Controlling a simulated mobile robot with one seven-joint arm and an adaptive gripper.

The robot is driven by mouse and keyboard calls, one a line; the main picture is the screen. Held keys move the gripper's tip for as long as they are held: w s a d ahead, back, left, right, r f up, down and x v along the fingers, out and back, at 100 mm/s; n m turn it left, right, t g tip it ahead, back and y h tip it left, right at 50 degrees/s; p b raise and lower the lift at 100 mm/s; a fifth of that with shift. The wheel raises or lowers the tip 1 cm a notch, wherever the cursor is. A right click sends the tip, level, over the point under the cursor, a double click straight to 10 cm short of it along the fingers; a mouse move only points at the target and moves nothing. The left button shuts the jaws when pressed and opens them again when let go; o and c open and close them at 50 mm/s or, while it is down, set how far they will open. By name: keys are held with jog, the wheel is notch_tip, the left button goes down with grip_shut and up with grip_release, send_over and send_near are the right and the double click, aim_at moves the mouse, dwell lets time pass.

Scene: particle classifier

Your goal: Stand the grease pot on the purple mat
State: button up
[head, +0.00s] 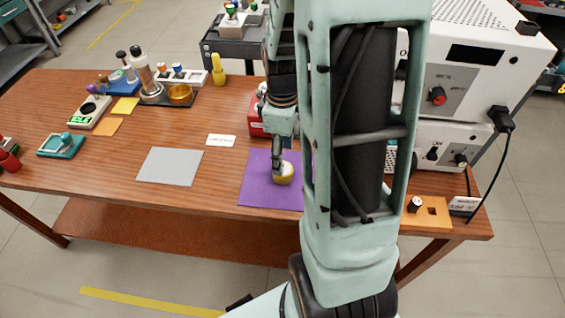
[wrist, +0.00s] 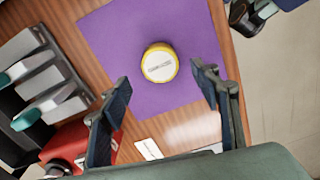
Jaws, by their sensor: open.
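The grease pot (wrist: 160,64) is a small round yellow pot with a pale lid and a label on top. It stands upright on the purple mat (wrist: 113,40), near the mat's middle in the wrist view. In the head view the pot (head: 284,178) is on the purple mat (head: 256,187), partly behind my gripper. My gripper (wrist: 161,88) is open, with its two fingers apart and nothing between the tips in the wrist view. In the head view my gripper (head: 279,160) hangs just above or beside the pot; contact cannot be told. My arm hides the mat's right side.
A grey mat (head: 170,166) lies left of the purple one. A white label card (head: 221,140) and a red box (head: 257,118) lie behind. A white machine (head: 470,75) stands at the right. Bottles and trays fill the back left. Bare wood lies at the front left.

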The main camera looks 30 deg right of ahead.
notch_tip(320, 180, up, 6)
jog(key=shift+f+p, duration=0.25)
jog(key=shift+p, duration=0.05)
dwell(0.3)
